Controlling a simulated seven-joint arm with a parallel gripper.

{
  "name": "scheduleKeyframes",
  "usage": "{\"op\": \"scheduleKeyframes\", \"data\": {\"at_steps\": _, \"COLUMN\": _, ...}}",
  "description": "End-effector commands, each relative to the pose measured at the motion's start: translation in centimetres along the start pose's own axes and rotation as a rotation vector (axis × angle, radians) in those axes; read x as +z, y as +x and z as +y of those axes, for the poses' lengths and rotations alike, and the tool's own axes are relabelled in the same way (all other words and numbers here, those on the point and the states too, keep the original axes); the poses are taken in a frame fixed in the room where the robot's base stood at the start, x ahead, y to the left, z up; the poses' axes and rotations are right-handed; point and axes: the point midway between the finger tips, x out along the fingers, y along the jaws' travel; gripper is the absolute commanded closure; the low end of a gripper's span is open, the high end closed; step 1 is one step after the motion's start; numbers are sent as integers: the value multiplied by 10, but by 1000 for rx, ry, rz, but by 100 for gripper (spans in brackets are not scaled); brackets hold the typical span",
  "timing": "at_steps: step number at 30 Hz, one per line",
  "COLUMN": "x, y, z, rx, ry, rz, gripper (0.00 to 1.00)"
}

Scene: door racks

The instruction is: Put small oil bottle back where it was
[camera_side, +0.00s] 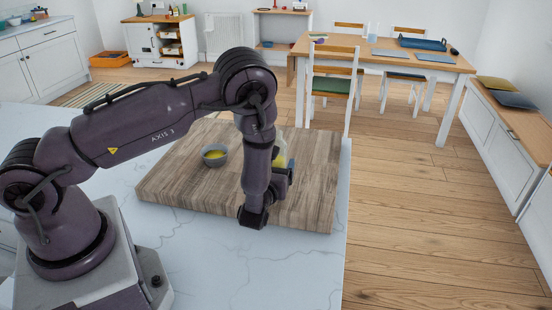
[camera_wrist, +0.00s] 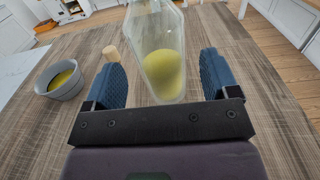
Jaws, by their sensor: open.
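The small oil bottle (camera_wrist: 164,65) is clear glass with yellow oil in its lower part. In the wrist view it stands between the two blue finger pads of my gripper (camera_wrist: 162,80), with a gap on each side. My gripper is open. In the side view my wrist and gripper (camera_side: 284,177) hide most of the bottle (camera_side: 281,152); only a pale yellow-green part shows. The bottle is over the wooden board (camera_side: 318,185); its base is partly hidden, so contact with the board is hard to tell.
A grey bowl (camera_side: 214,155) with yellow oil sits on the board, left of the bottle. The board's front right area is clear. White marble counter (camera_side: 230,265) surrounds the board.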

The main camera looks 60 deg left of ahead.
Motion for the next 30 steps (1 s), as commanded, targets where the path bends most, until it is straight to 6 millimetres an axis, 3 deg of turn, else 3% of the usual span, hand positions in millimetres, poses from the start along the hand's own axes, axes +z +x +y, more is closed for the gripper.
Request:
{"op": "scheduleKeyframes", "data": {"at_steps": 3, "x": 0, "y": -29, "z": -2, "rx": -6, "ry": 1, "rz": 2, "gripper": 19}}
{"op": "scheduleKeyframes", "data": {"at_steps": 9, "x": 0, "y": -66, "z": -1, "rx": -4, "ry": 1, "rz": 1, "gripper": 19}}
{"op": "scheduleKeyframes", "data": {"at_steps": 17, "x": 10, "y": -82, "z": 3, "rx": 41, "ry": -27, "rz": -5, "gripper": 19}}
{"op": "scheduleKeyframes", "data": {"at_steps": 20, "x": 37, "y": -76, "z": 12, "rx": 162, "ry": -104, "rz": -12, "gripper": 19}}
{"op": "scheduleKeyframes", "data": {"at_steps": 24, "x": 90, "y": -71, "z": 43, "rx": 438, "ry": -295, "rz": 4, "gripper": 19}}
{"op": "scheduleKeyframes", "data": {"at_steps": 30, "x": 146, "y": -93, "z": 91, "rx": 830, "ry": -649, "rz": 101, "gripper": 19}}
